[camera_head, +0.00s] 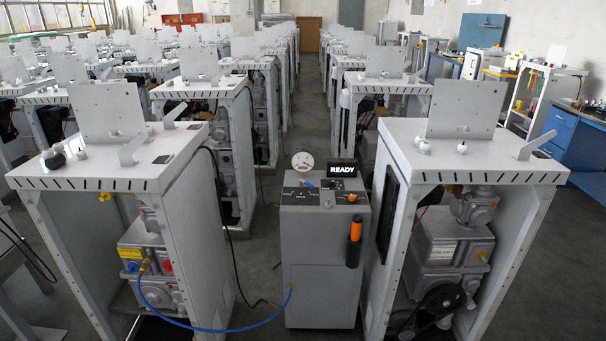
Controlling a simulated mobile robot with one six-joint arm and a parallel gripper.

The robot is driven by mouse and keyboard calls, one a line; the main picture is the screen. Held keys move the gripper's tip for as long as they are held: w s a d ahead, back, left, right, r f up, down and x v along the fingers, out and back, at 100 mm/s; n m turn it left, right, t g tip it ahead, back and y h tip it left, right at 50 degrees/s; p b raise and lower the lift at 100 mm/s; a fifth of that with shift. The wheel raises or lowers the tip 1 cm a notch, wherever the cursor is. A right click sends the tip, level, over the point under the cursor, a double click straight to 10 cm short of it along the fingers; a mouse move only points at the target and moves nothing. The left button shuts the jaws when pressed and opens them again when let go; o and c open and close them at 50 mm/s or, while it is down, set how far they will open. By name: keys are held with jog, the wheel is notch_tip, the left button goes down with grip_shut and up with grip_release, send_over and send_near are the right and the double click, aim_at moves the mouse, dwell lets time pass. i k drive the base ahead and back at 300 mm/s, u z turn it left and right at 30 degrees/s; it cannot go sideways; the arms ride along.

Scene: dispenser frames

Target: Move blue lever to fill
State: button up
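A grey control box (321,265) stands in the middle, between two white cabinets. On its dark sloped top panel, a small blue lever (308,184) shows at the left, just below the round gauge (303,161). White markings lie near the lever; they are too small to read surely, so I cannot tell its setting. A lit sign (343,169) behind the panel reads READY. My gripper is not in view.
An orange knob (354,197) is on the panel's right; an orange-handled nozzle (355,229) hangs below it. A blue hose (235,330) runs from the box to the left cabinet (185,215). The right cabinet (400,240) stands close beside the box. An aisle lies behind.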

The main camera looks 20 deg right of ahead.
aim_at(301, 181)
jog(key=k, duration=1.15)
jog(key=z, duration=0.65)
jog(key=i, duration=2.05)
jog(key=u, duration=0.35)
